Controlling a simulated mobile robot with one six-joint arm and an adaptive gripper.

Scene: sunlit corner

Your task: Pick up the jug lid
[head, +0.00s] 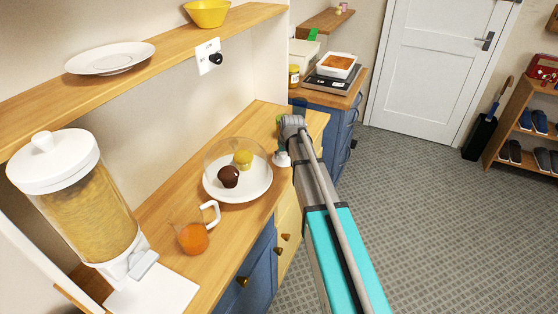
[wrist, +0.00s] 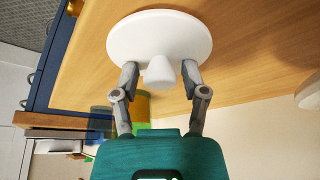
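The jug lid, a white round disc with a knob, lies on the wooden counter in the wrist view (wrist: 125,38), knob towards me. My gripper (wrist: 160,76) is open, with one finger on each side of the knob and a small gap on both sides. In the head view the lid (head: 282,160) is a small white shape near the counter's front edge, partly hidden under my gripper (head: 283,148). A clear jug of orange drink (head: 193,238) with a white handle stands uncovered nearer on the counter.
A plate (head: 238,193) with two muffins under a clear dome stands left of my gripper. A cereal dispenser (head: 85,205) is at the near left. Blue and green-orange items (wrist: 140,104) stand close beyond the fingers in the wrist view. Bare counter (wrist: 82,75) surrounds the lid.

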